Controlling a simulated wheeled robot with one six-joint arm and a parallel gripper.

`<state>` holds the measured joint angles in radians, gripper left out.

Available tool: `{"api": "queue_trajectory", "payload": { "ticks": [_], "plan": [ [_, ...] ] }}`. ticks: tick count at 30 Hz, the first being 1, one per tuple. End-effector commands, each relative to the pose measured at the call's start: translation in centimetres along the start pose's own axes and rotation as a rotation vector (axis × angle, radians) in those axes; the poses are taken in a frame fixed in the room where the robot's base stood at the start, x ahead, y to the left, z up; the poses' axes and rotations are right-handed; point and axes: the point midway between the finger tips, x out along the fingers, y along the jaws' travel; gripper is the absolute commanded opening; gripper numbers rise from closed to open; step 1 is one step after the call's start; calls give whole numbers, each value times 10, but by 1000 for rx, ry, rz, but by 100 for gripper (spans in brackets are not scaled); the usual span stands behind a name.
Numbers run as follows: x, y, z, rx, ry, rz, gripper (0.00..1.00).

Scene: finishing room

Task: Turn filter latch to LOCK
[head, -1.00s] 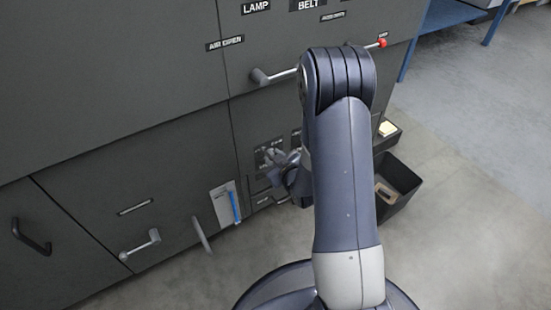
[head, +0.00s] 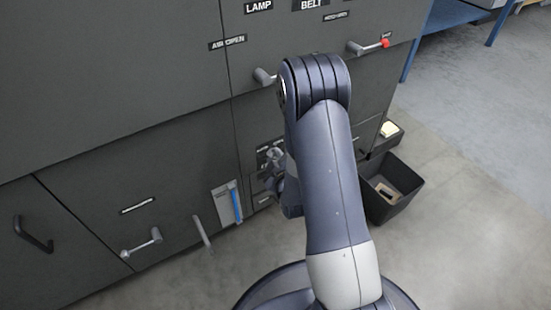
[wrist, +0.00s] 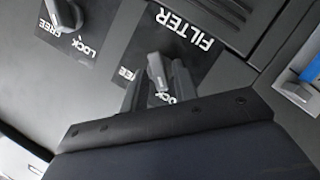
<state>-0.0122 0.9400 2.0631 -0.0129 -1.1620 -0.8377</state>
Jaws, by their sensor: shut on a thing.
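The grey filter latch (wrist: 157,70) is in the wrist view, on a dark plate under the word FILTER (wrist: 207,29), which reads upside down. My gripper (wrist: 159,78) has one finger on each side of its handle and is shut on it. The FREE label (wrist: 126,73) is left of the latch. The LOCK label (wrist: 166,97) is just below it, partly covered by the fingers. The handle's end points down near LOCK; whether it is fully there I cannot tell. In the head view my arm hides much of the gripper and latch.
A second latch (wrist: 66,14) with its own FREE and LOCK labels is at the wrist view's upper left. In the head view, a red-tipped lever (head: 385,43) juts from the cabinet above, and an open black bin (head: 405,188) stands on the floor right of my arm.

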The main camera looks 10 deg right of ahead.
Motion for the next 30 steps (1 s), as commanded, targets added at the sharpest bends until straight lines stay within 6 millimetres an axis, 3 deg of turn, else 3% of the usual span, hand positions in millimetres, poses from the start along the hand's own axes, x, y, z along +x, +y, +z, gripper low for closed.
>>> {"api": "queue_trajectory", "payload": {
  "ticks": [8,9,12,22,30],
  "plan": [
    [1,0,0,-2,2,0,3],
    [1,0,0,-2,2,0,26],
    [1,0,0,-1,2,0,35],
    [-5,0,-1,-1,1,-1,35],
    [-52,1,-1,-1,-2,-3,35]
  ]
}}
